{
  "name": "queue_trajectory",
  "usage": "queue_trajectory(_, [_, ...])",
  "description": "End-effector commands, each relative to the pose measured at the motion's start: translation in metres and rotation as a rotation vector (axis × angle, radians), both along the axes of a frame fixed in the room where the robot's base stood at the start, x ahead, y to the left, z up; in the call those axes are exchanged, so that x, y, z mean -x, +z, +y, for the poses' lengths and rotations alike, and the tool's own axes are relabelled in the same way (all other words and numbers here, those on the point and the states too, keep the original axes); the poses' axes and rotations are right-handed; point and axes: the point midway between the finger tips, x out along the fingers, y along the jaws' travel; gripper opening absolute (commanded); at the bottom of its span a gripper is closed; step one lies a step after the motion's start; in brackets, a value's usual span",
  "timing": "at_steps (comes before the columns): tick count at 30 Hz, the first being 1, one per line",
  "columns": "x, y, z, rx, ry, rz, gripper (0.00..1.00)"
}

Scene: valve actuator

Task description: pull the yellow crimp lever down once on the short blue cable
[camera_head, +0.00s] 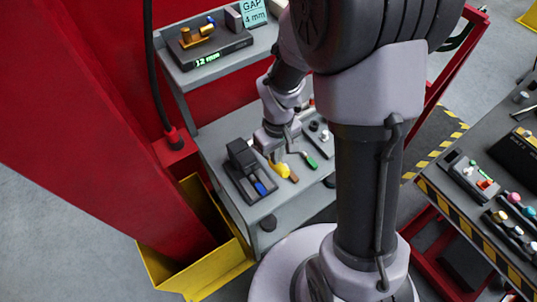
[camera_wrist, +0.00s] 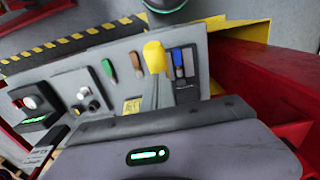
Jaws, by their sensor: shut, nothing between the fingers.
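The yellow crimp lever (camera_head: 279,169) is on the bench beside a dark block-shaped tool (camera_head: 243,158). In the wrist view its yellow knob (camera_wrist: 154,57) appears just past the fingertips. The short blue cable (camera_head: 260,188) lies in front of the dark block; it also shows right of the knob in the wrist view (camera_wrist: 178,62). My gripper (camera_head: 272,154) is shut and empty, low over the bench at the lever. Its fingers (camera_wrist: 155,92) point toward the knob. I cannot tell whether they touch it. The lever's lower part is hidden.
A green-handled tool (camera_head: 311,162) and a brown piece (camera_head: 293,178) lie right of the lever. A shelf with a 12 mm display (camera_head: 212,60) stands behind. A yellow bin (camera_head: 190,262) is at the front left. A second bench (camera_head: 470,225) is on the right.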

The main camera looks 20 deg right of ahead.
Motion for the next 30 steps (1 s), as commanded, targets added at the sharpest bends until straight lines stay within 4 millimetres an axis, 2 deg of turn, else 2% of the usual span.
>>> queue_trajectory(30, [0.000, -0.043, 0.000, 0.000, 0.000, 0.001, 0.00])
